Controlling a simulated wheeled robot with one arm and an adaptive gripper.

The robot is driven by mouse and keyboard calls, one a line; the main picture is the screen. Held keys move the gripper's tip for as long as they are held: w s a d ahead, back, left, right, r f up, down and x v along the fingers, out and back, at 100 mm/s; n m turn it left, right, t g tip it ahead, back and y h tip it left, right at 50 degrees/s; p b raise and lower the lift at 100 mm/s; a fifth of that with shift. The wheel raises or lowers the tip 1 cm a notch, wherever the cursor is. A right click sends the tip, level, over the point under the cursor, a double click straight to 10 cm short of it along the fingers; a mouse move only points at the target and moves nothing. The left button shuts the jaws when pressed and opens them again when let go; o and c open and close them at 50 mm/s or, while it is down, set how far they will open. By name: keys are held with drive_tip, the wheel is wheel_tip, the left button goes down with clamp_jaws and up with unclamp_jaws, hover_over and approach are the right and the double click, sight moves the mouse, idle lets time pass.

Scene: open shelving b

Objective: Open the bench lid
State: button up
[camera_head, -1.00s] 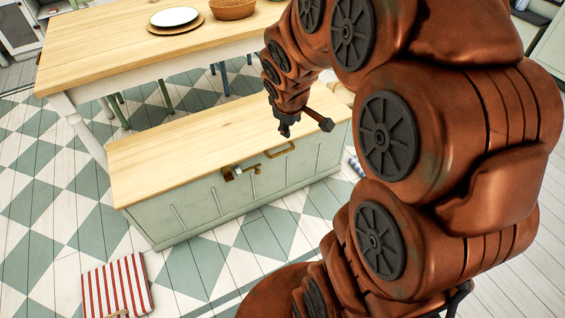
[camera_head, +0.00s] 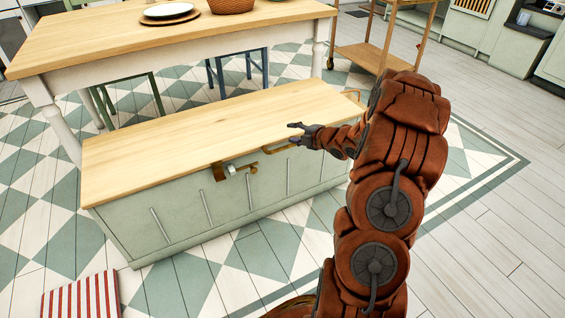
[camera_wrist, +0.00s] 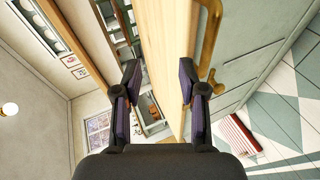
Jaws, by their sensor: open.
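The bench is a pale green chest with a light wooden lid (camera_head: 200,130), which lies flat and closed in the head view. A brass handle (camera_head: 281,148) sticks out at the lid's front edge, and a brass latch (camera_head: 233,170) sits left of it on the front. My gripper (camera_head: 296,132) is open and empty, just above the lid's front edge by the right end of the handle. In the wrist view, my gripper (camera_wrist: 160,88) has its fingers apart, with the lid's edge (camera_wrist: 168,60) between them and the handle (camera_wrist: 209,40) beyond the right finger.
A wooden table (camera_head: 110,35) with a plate (camera_head: 168,11) and a basket (camera_head: 229,5) stands behind the bench. A wooden cart (camera_head: 375,55) is at the back right. A red-striped cushion (camera_head: 82,297) lies on the floor at front left. Floor at right is clear.

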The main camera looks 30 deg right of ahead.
drive_tip(key=n+t+y+b, duration=0.1)
drive_tip(key=n+y+b, duration=0.1)
drive_tip(key=b, duration=0.1)
approach(284, 149)
drive_tip(key=w, duration=0.3)
drive_tip(key=f, duration=0.2)
drive_tip(key=shift+n+t+y, duration=0.4)
drive_tip(key=shift+a+r+b+x, duration=0.1)
drive_tip(key=shift+b+x, duration=0.7)
drive_tip(key=shift+x, duration=1.1)
drive_tip(key=shift+a+r+b+x, duration=0.15)
drive_tip(key=shift+b+x, duration=0.65)
drive_tip(key=shift+x, duration=1.1)
clamp_jaws()
